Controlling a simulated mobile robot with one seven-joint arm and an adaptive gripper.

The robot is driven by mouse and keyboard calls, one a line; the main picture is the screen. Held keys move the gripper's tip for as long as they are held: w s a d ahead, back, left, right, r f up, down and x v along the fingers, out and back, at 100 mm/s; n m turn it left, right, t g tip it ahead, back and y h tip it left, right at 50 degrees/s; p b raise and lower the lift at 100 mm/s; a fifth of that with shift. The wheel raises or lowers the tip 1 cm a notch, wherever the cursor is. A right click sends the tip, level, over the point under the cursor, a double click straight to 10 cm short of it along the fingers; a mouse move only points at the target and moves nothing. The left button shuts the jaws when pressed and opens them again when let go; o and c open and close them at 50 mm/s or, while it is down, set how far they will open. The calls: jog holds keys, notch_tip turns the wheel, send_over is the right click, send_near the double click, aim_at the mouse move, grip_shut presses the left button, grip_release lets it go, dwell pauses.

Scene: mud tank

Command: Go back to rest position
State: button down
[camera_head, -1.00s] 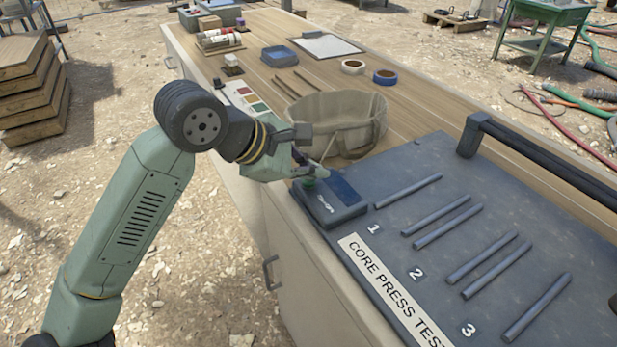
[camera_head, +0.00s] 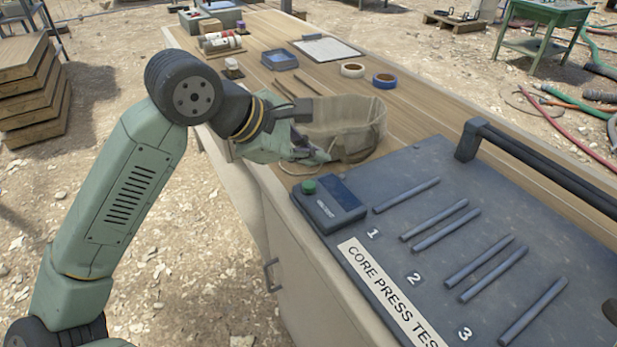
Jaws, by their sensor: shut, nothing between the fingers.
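My gripper (camera_head: 322,157) is shut and empty. It is in the air in front of the cloth-like bag or basket (camera_head: 350,122) and hides part of it. My arm reaches in from the lower left. Below and right of my gripper, apart from it, sits a dark box with a green button (camera_head: 309,186) and a small screen, on the left end of the dark test panel (camera_head: 420,285).
Several dark rods (camera_head: 480,262) lie on the panel beside numbers, with a black rail (camera_head: 540,165) along its far side. Open gravelly ground is to the left.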

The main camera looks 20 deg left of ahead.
notch_tip(320, 180, up, 2)
jog(key=shift+r+p, duration=0.1)
jog(key=shift+p, duration=0.2)
